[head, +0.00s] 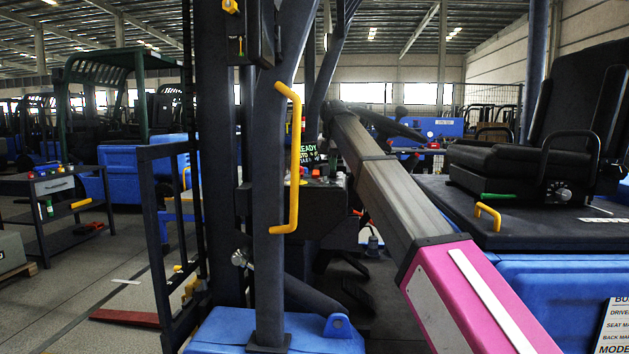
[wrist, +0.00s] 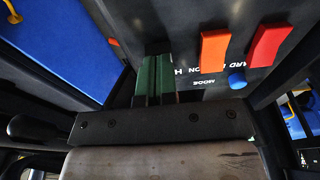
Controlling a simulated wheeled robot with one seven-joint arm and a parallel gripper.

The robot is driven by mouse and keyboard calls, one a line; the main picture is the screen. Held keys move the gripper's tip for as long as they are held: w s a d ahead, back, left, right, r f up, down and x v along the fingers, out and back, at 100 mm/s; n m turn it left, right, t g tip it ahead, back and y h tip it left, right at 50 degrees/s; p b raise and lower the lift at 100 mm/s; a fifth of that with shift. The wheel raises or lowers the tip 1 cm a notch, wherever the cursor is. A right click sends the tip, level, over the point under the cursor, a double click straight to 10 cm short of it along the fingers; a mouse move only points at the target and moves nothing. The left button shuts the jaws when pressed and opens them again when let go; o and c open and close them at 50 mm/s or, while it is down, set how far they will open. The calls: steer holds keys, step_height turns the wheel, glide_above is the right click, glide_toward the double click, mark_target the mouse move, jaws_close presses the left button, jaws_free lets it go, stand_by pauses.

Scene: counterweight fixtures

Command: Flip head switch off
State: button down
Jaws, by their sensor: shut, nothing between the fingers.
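The switch panel (wrist: 222,85) fills the upper right of the wrist view. It bears an orange rocker (wrist: 213,52), a red rocker (wrist: 269,46) and a blue round knob (wrist: 237,79), with white lettering that shows upside down. I cannot make out a full head label; part of the panel is hidden behind my fingers. My gripper (wrist: 156,62) has green fingers, shut and empty, left of the orange rocker. I cannot tell whether the fingertips touch anything. In the head view the dash (head: 323,205) is small and partly hidden, and my gripper is not clearly visible.
A dark post with a yellow grab handle (head: 295,160) stands left of my arm. A black seat (head: 545,130) and a small yellow handle (head: 487,215) are at the right. A small screen (head: 307,152) with green text stands at the dash. A dark cart (head: 58,195) is far left.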

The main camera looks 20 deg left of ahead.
steer(key=shift+f, duration=0.4)
steer(key=shift+r, duration=3.55)
